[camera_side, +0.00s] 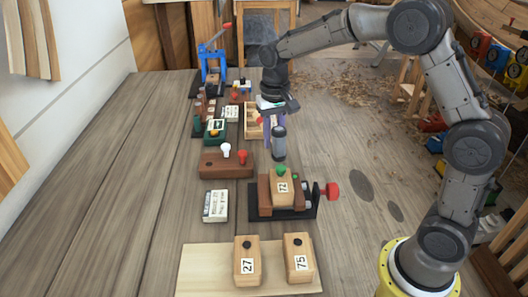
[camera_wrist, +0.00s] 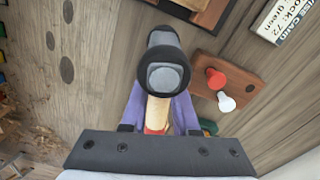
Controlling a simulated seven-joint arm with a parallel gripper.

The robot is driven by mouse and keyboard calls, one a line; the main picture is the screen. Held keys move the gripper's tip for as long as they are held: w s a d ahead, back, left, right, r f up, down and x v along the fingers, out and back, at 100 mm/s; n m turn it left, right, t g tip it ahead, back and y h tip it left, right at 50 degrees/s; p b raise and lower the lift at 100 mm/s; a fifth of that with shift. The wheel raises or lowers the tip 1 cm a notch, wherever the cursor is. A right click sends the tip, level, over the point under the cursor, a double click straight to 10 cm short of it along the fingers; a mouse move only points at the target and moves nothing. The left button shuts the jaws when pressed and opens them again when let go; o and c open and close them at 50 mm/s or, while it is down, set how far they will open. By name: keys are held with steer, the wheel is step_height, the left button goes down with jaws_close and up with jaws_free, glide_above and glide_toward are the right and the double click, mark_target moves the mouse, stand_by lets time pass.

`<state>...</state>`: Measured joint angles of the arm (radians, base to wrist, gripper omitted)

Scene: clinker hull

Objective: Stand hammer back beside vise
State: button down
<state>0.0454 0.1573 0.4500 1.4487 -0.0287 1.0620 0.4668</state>
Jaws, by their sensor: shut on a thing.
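The hammer has a dark grey cylindrical head (camera_side: 279,142) and a light wooden handle (camera_wrist: 157,113). My gripper (camera_side: 268,128) has purple fingers shut on the handle, seen also in the wrist view (camera_wrist: 157,118). The head sticks out beyond the fingers, its cylinder upright in the side view. It hangs in the air behind the vise (camera_side: 265,197) in the side view. The vise has wooden jaws, a black base and a red knob (camera_side: 332,190). Block 72 (camera_side: 283,188) sits in it, with a green thing (camera_side: 281,172) on top.
A brown rack (camera_side: 214,165) with a red and a white peg stands left of the vise; a card (camera_side: 215,206) lies in front of it. Blocks 27 (camera_side: 247,262) and 75 (camera_side: 298,258) stand on a pale board (camera_side: 205,270). The table right of the vise is clear.

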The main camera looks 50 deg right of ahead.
steer(key=s+d+r+m, duration=0.2)
steer(key=s+d+r, duration=0.1)
steer(key=d, duration=0.1)
steer(key=shift+t, duration=0.3)
steer(key=shift+w+d+f, duration=0.1)
steer(key=shift+w+f, duration=0.05)
steer(key=shift+f, duration=1.9)
steer(key=shift+w+d+f, duration=0.1)
steer(key=shift+f, duration=1.95)
steer(key=shift+f, duration=0.5)
steer(key=c, duration=0.6)
jaws_free()
steer(key=shift+s+f, duration=0.1)
steer(key=shift+r, duration=4.05)
steer(key=shift+a, duration=0.15)
